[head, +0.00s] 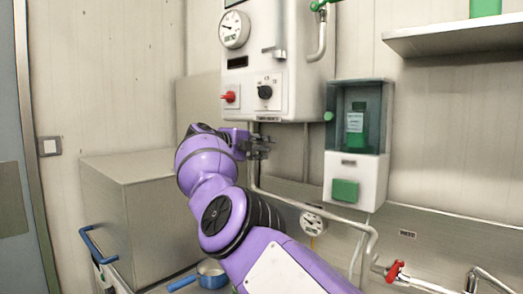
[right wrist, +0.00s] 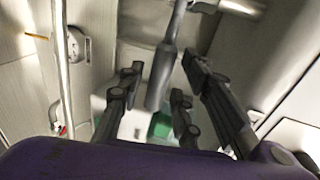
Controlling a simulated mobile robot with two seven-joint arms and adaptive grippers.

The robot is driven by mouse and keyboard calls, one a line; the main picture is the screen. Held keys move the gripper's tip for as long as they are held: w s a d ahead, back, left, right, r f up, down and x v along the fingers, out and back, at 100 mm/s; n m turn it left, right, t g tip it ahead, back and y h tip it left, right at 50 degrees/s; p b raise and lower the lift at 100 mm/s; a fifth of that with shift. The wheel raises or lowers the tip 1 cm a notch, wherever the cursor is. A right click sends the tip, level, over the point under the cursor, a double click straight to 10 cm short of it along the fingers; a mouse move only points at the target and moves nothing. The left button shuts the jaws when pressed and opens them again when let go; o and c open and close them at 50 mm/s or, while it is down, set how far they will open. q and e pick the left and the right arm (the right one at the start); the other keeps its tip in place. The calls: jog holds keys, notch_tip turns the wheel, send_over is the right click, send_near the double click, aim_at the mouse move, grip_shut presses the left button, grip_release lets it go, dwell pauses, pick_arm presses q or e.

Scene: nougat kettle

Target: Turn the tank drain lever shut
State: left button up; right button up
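The white wall tank (head: 290,45) hangs above my right gripper (head: 258,147), which sits just below its underside in the head view. In the right wrist view, a grey handle with a thick rounded end (right wrist: 160,80) stands between the spread fingers of my right gripper (right wrist: 155,105). It looks like the drain lever, but its mount is out of sight. The fingers are open, with visible gaps on both sides of the handle. In the head view the handle cannot be made out behind the gripper. My left gripper is not in view.
The tank front carries a gauge (head: 234,29), a red switch (head: 229,97) and a black knob (head: 265,92). A dispenser with a green bottle (head: 355,125) hangs close on the right.

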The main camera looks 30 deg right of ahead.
dwell(0.3)
jog(key=v, duration=1.2)
